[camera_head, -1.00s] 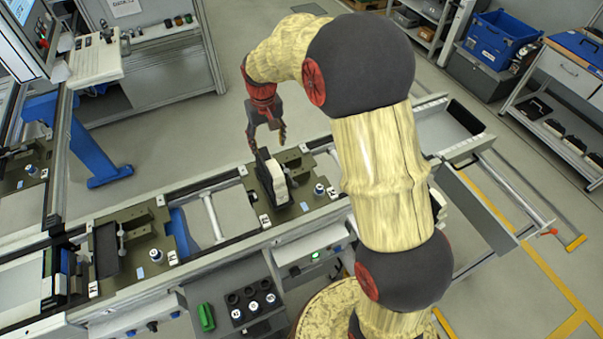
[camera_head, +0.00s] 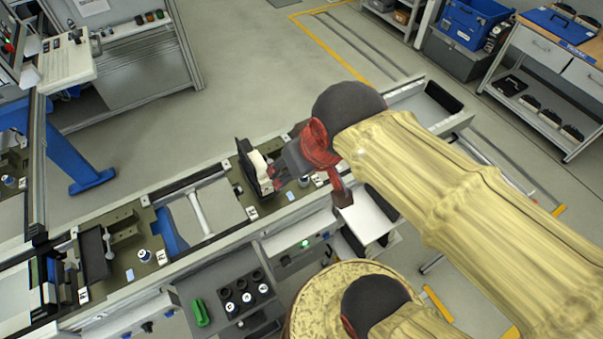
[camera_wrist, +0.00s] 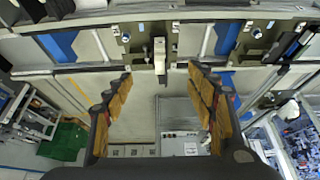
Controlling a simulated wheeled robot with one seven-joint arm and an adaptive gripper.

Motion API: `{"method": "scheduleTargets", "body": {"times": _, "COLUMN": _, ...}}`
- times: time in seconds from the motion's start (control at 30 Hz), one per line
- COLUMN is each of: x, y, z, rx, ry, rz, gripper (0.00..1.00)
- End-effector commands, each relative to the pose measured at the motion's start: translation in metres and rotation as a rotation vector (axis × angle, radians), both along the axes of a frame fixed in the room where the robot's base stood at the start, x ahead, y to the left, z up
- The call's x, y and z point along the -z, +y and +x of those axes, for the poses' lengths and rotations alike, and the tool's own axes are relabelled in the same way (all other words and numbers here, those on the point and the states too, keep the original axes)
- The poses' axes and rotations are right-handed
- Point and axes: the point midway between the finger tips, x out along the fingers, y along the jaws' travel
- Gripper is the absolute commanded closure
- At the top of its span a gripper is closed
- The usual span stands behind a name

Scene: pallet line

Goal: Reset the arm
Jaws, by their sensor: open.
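My gripper shows in the wrist view (camera_wrist: 160,100) with its two padded fingers spread wide and nothing between them. In the head view my arm is folded across the right side, and its red and grey wrist end (camera_head: 318,145) hangs over the right part of the pallet line. The fingertips are hard to make out there. A white and black part (camera_head: 257,170) stands on a brown-green pallet (camera_head: 238,188) just left of my wrist. I cannot tell from the head view whether my gripper touches it.
The conveyor (camera_head: 215,213) runs diagonally, with another pallet (camera_head: 128,238) further left. Below it a tray of black pots (camera_head: 243,293) sits beside a green item (camera_head: 201,312). A blue crate (camera_head: 470,22) and a workbench (camera_head: 555,55) stand at the upper right. Floor behind the line is clear.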

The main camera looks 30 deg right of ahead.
Motion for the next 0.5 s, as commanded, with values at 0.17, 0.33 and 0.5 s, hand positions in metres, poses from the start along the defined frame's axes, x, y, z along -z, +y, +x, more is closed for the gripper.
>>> {"method": "scheduleTargets", "body": {"times": 0.17, "x": 0.003, "y": 0.0, "z": -0.018, "rx": 0.0, "ry": -0.027, "rz": 0.0, "gripper": 0.44}}
{"method": "scheduleTargets", "body": {"times": 0.33, "x": 0.004, "y": 0.0, "z": -0.019, "rx": 0.0, "ry": -0.028, "rz": 0.0, "gripper": 0.44}}
{"method": "scheduleTargets", "body": {"times": 0.5, "x": 0.004, "y": 0.0, "z": -0.019, "rx": 0.0, "ry": -0.028, "rz": 0.0, "gripper": 0.44}}
